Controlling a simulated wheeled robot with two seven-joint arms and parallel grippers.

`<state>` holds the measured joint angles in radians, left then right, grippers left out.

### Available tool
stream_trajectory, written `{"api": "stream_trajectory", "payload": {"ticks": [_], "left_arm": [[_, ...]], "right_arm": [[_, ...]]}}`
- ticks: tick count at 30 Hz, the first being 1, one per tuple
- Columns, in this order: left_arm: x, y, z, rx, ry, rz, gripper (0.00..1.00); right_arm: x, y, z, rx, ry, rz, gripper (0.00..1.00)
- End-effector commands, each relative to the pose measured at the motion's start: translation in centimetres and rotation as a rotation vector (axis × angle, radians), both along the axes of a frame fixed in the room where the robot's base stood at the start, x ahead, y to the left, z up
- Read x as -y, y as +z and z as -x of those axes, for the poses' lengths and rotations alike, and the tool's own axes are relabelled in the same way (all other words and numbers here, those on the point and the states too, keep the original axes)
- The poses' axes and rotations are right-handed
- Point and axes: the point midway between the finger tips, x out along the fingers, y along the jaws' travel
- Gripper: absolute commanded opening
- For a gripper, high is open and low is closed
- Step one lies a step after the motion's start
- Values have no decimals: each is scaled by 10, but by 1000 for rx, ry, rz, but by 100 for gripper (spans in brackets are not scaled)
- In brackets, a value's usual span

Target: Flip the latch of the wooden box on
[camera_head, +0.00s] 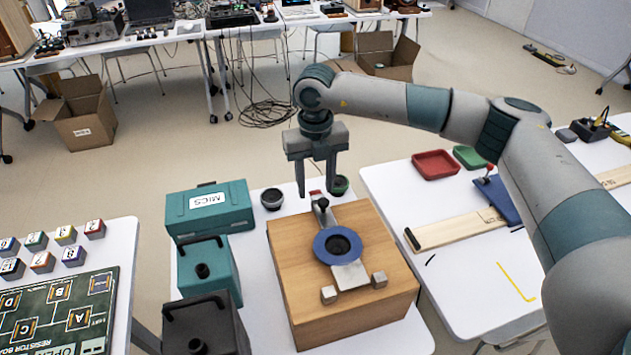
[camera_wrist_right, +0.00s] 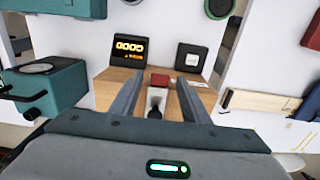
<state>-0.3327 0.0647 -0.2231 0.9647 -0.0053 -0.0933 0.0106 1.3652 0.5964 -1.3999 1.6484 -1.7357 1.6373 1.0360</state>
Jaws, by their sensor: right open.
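The wooden box (camera_head: 290,270) stands on the middle white table in the head view. On its top is a metal fitting with a blue ring (camera_head: 323,247) around a dark centre. A small dark-knobbed lever (camera_head: 322,204) stands at its far edge, with a red piece just behind it. My right gripper (camera_head: 316,193) points down, open and empty, around or just above this far edge. In the wrist view the gripper's fingers (camera_wrist_right: 157,98) flank the red piece (camera_wrist_right: 159,80) and the pale lever (camera_wrist_right: 156,97). Contact cannot be told. My left gripper is out of view.
Teal cases (camera_head: 208,207) and a dark case (camera_head: 205,325) stand left of the box. A display with orange digits (camera_wrist_right: 128,49) and a small square device (camera_wrist_right: 191,60) sit beyond the lever. Red (camera_head: 436,164) and green trays lie on the right table.

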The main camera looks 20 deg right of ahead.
Motion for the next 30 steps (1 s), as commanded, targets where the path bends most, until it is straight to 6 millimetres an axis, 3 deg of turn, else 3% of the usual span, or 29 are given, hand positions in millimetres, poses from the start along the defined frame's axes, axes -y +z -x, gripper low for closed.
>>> {"api": "stream_trajectory", "payload": {"ticks": [4,9,10,22,30], "left_arm": [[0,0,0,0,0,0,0],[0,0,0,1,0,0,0],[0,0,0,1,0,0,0],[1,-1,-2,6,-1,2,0],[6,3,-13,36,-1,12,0]], "right_arm": [[0,0,0,0,0,0,42],[0,0,0,0,0,0,2],[0,0,0,0,0,0,0],[-1,0,-3,-26,0,-1,0],[-1,-3,-12,-113,-2,-1,0]]}}
